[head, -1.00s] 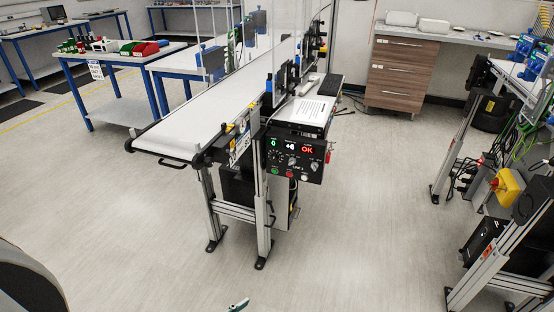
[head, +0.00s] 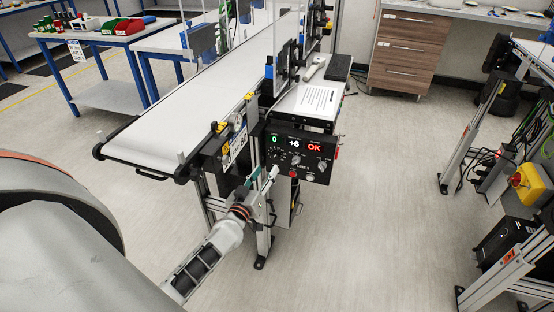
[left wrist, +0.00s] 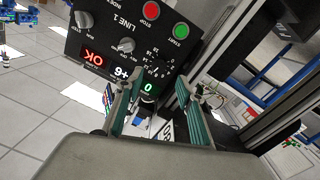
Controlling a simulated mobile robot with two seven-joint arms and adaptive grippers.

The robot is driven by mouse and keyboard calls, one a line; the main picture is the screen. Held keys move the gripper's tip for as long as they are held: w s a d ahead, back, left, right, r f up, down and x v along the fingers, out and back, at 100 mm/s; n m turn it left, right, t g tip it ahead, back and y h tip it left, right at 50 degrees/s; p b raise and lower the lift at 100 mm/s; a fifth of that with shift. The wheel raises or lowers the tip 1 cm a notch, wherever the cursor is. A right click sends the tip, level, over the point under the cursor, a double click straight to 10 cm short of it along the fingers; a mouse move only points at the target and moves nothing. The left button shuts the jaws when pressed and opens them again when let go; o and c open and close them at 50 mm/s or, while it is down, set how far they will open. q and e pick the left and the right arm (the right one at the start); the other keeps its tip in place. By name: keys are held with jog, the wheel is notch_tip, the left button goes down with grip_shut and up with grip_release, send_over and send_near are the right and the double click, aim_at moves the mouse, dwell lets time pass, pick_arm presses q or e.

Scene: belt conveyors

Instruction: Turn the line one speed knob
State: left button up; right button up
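The black LINE 1 control panel (head: 318,146) hangs on the conveyor's near side. It shows a green 0, a white +6 and a red OK. The dark speed knob with its number scale (head: 275,155) is below the green 0; in the left wrist view the panel (left wrist: 105,30) is upside down, and the scale (left wrist: 160,68) shows just beyond the fingertips. My left gripper (head: 262,174) is in front of the panel's lower left corner. In the left wrist view its teal fingers (left wrist: 162,88) are apart with nothing held between them. Contact with the knob cannot be told. My right gripper is not in view.
The panel also carries a green button, a red button (head: 293,174) and grey selector knobs (head: 322,166). The white conveyor belt (head: 200,105) runs above and left, with a leg (head: 262,240) below. A stand with a yellow switch box (head: 526,184) is at right. Floor between is clear.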

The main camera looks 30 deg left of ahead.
aim_at(274, 158)
pick_arm(q)
jog(key=w, duration=0.3)
jog(key=w+a+b, duration=0.1)
jog(key=w, duration=0.1)
jog(key=shift+f, duration=0.1)
jog(key=shift+w+a, duration=0.1)
jog(key=shift+w, duration=0.7)
jog(key=shift+c, duration=0.5)
grip_shut()
